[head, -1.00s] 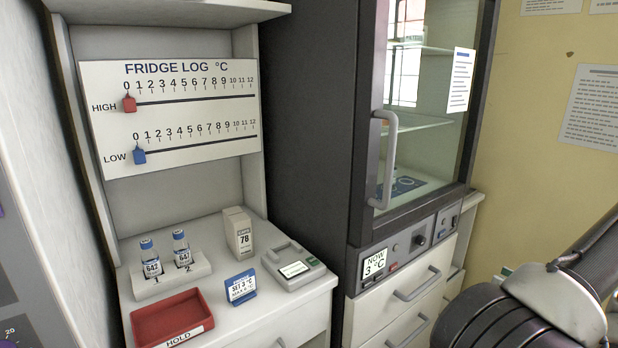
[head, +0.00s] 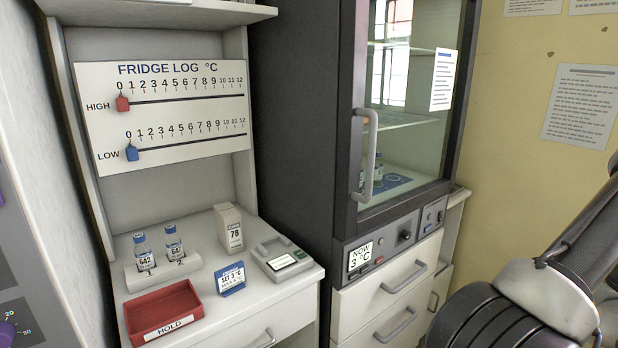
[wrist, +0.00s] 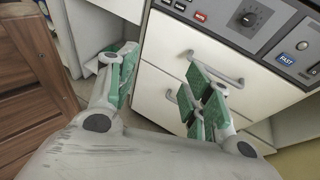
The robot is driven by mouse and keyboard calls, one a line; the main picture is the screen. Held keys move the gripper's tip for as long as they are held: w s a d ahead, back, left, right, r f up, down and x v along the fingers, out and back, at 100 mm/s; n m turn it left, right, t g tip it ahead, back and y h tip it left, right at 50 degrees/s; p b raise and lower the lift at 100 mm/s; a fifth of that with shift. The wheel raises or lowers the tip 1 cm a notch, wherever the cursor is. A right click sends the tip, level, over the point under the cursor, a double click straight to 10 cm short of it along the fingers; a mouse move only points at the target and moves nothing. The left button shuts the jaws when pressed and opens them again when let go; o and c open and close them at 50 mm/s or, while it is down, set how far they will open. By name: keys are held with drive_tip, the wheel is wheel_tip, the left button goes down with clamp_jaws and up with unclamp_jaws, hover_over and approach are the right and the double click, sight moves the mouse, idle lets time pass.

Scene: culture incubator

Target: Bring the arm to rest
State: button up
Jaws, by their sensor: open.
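My gripper (wrist: 160,76) shows in the wrist view with its green-padded fingers spread apart and nothing between them. It points down towards the white drawers (wrist: 178,68) below the control panel. In the head view, part of my arm (head: 540,292) fills the lower right corner. My gripper is outside that view.
The glass-door cabinet (head: 420,110) is closed, with vials (head: 378,168) inside. Its display (head: 360,258) reads 3 °C. Left, a counter holds two vials in a rack (head: 150,275), a red HOLD tray (head: 162,308), a box (head: 230,228) and a small device (head: 282,258).

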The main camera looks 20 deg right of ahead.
drive_tip(key=a+r+n+g+h, duration=0.2)
drive_tip(key=a+r+n, duration=0.4)
drive_tip(key=r+n, duration=0.3)
drive_tip(key=w+a+r+n+g+h, duration=0.1)
drive_tip(key=a+r+n+g+h, duration=0.1)
drive_tip(key=a+r+n+h, duration=0.2)
drive_tip(key=a+r+n+g+h, duration=0.2)
drive_tip(key=a+r+n, duration=0.7)
drive_tip(key=r+n, duration=0.5)
drive_tip(key=shift+w+a+r+h, duration=0.3)
drive_tip(key=shift+w+r+h, duration=0.1)
drive_tip(key=shift+r+h, duration=0.55)
drive_tip(key=shift+c, duration=0.3)
